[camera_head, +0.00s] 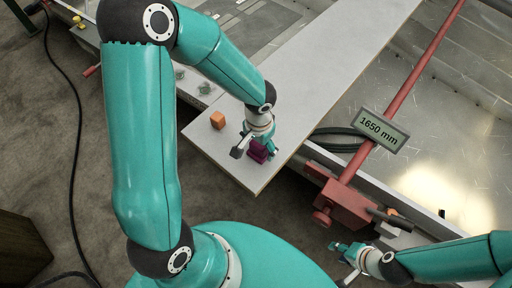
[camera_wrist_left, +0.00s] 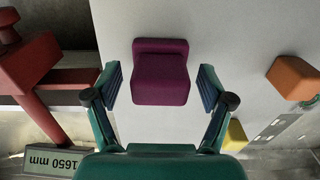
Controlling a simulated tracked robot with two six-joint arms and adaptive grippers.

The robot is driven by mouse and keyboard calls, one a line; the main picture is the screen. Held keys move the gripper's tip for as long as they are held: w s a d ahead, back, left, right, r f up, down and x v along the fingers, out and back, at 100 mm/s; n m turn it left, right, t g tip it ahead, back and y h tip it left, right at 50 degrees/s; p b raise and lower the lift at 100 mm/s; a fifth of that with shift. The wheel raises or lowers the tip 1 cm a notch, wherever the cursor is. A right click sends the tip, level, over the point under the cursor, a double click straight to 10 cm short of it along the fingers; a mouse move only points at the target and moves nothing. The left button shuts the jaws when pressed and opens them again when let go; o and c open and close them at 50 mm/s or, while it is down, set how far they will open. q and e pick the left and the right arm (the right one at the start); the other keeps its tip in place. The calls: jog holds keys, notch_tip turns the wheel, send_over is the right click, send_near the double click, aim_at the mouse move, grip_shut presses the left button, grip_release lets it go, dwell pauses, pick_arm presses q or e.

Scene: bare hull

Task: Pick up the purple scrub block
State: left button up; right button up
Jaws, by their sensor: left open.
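The purple scrub block (camera_head: 258,151) stands on the pale board near its front corner in the head view. My left gripper (camera_head: 256,146) is right above it and partly hides it. In the left wrist view the purple block (camera_wrist_left: 160,75) lies between and slightly beyond the open fingers of my left gripper (camera_wrist_left: 160,92), with a gap on each side. My right gripper (camera_head: 348,257) is at the lower right of the head view, away from the block; its finger opening is too small to tell.
An orange block (camera_head: 217,120) sits on the pale board (camera_head: 300,70), left of the purple one. A yellow thing (camera_wrist_left: 236,135) shows in the wrist view. A red clamp (camera_head: 345,205) with a bar and a "1650 mm" sign (camera_head: 383,131) stand to the right.

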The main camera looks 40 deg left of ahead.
pick_arm(q)
jog(key=c, duration=1.3)
jog(key=shift+r, duration=0.1)
notch_tip(320, 180, up, 20)
jog(key=p, duration=0.2)
jog(key=shift+p, duration=0.3)
